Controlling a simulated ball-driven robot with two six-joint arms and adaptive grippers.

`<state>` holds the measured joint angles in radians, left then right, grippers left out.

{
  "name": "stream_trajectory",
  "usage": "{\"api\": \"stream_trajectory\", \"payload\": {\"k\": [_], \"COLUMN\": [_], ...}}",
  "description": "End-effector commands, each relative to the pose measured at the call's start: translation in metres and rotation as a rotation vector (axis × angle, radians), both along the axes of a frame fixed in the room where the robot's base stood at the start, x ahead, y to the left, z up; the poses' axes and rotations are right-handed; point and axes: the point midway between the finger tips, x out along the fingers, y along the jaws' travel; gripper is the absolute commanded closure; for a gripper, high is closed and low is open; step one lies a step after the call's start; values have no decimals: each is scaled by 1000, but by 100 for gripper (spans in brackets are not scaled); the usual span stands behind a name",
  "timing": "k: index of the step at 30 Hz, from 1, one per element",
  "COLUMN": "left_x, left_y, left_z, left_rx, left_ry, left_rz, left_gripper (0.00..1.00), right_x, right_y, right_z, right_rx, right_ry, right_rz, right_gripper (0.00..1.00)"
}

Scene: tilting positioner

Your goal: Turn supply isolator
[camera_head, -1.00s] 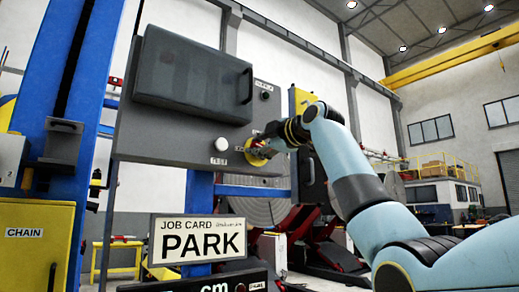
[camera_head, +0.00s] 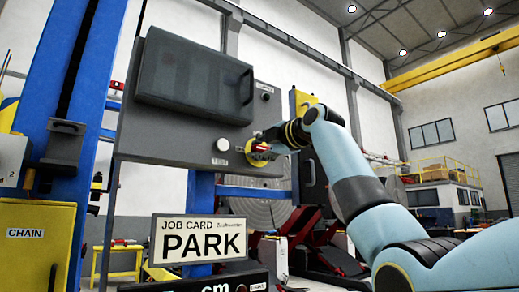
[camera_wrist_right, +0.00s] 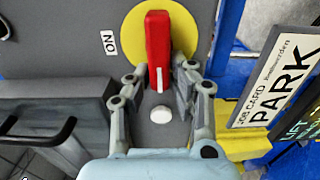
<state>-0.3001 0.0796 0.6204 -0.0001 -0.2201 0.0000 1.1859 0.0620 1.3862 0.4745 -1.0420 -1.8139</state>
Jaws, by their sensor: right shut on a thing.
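The supply isolator is a red handle on a yellow disc (camera_head: 255,159) at the lower right of the grey panel. In the right wrist view the red handle (camera_wrist_right: 158,38) crosses the yellow disc (camera_wrist_right: 132,30), its white mark towards the gripper. An ON label (camera_wrist_right: 110,42) is beside the disc. The handle lies roughly level across the panel. My right gripper (camera_head: 261,145) is at the isolator; it also shows in the right wrist view (camera_wrist_right: 160,82), its fingers on both sides of the handle, shut on it. My left gripper is out of view.
A white TEST button (camera_head: 222,145) is just left of the isolator; a dark cover (camera_head: 190,75) with a handle is above. A job card (camera_head: 199,238) reading PARK stands below. A yellow CHAIN box (camera_head: 35,250) is at lower left.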

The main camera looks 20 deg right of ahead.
Motion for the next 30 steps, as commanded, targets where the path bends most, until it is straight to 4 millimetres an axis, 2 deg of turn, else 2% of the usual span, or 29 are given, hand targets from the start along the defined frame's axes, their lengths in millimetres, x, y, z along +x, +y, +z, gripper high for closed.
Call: {"api": "stream_trajectory", "payload": {"k": [1,5,6,13,17,20,30], "left_x": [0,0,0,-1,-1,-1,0], "left_y": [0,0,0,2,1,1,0], "left_z": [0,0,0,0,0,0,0], "left_rx": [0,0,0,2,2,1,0], "left_ry": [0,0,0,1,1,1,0], "left_rz": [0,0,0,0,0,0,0], "left_gripper": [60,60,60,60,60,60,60], "right_x": [1,0,0,0,-8,-23,-91], "right_y": [0,0,0,0,-4,-9,-34], "right_z": [-3,-2,-2,-1,0,-1,-2], "right_rx": [-2,-1,-1,-1,-1,-1,-3], "right_ry": [5,4,4,2,-1,-1,1], "right_rz": [1,1,1,0,-1,-1,-2], "right_gripper": [76,59,58,58,58,58,58]}}
